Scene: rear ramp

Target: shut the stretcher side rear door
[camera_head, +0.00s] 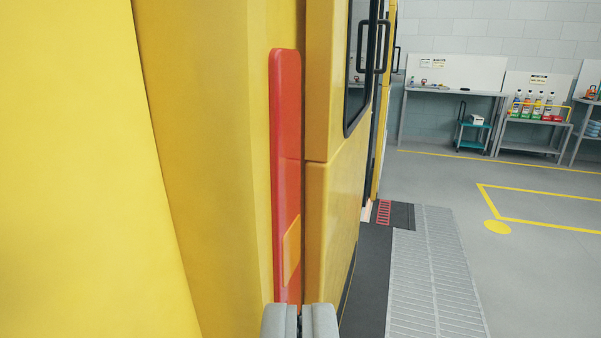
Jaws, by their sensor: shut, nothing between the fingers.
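A yellow rear door panel (330,205) stands just right of a tall red lamp (287,150) on the yellow vehicle body (205,150). I see the door at a steep angle, with part of a dark window (358,62) and a black handle (374,47) toward its far side. I cannot tell whether this is the stretcher side door or whether it is fully shut. My gripper (299,321) is shut and empty at the bottom middle, in front of the lower lamp and door edge. Contact with either cannot be told.
A grey ribbed ramp (432,265) lies right of the door, beside a dark strip (370,265). The grey floor (530,260) with yellow lines is open on the right. A workbench (455,92), a teal cart (473,130) and a bottle shelf (530,130) stand by the back wall.

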